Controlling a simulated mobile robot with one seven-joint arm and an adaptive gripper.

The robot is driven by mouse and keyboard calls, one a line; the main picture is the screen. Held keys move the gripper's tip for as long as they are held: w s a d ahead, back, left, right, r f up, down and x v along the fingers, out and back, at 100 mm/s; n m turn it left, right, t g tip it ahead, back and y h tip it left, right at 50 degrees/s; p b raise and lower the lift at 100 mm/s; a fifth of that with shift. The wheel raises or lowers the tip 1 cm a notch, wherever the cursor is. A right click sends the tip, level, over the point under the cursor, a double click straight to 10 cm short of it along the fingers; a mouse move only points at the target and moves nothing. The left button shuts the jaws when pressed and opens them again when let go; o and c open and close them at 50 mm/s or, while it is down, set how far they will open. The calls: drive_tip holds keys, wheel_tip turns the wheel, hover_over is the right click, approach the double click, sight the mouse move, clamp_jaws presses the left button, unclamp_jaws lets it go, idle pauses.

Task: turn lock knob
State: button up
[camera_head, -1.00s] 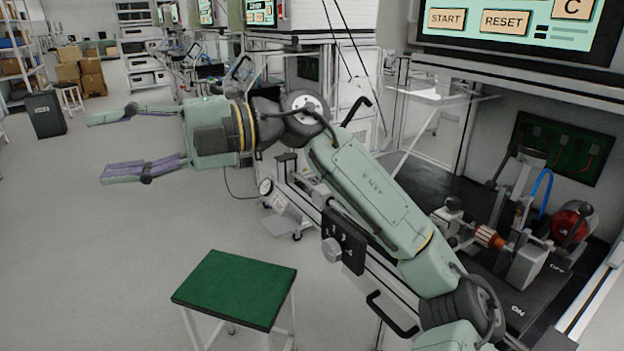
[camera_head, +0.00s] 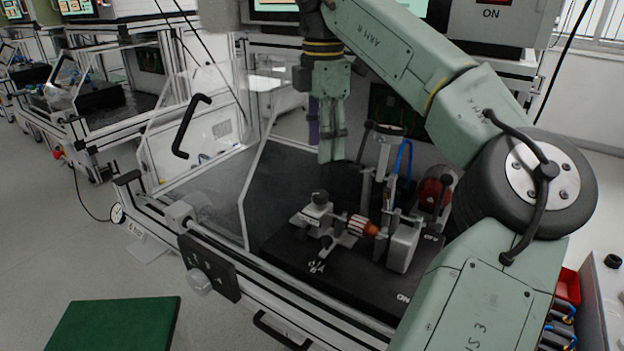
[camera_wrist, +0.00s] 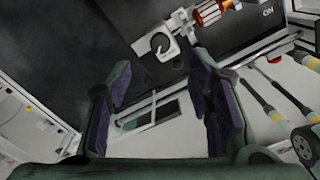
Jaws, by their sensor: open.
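A grey clamp block with a dark round knob (camera_head: 319,197) on top sits at the left end of the test fixture. It also shows in the wrist view (camera_wrist: 158,43), above the fingers. Another round grey knob (camera_head: 199,282) is on the dark front panel; I cannot tell which is the lock knob. The copper-wound stator (camera_head: 362,226) lies beside the clamp block and shows at the wrist view's top edge (camera_wrist: 208,13). My gripper (camera_head: 324,148) points down above the bench, behind the fixture in the picture. Its purple-padded fingers (camera_wrist: 158,75) are apart and empty.
The fixture stands on a black base plate (camera_head: 285,245) with ON and OFF marks. Tall lever handles and a red round part (camera_head: 431,193) stand right of my gripper. A clear guard panel (camera_head: 205,175) is on the left. A green-topped stool (camera_head: 115,325) stands in front.

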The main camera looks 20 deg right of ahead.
sight(320, 193)
wheel_tip(320, 193, down, 10)
drive_tip(key=shift+a+p, duration=0.1)
drive_tip(key=shift+p, duration=0.55)
drive_tip(key=shift+c, duration=0.4)
clamp_jaws()
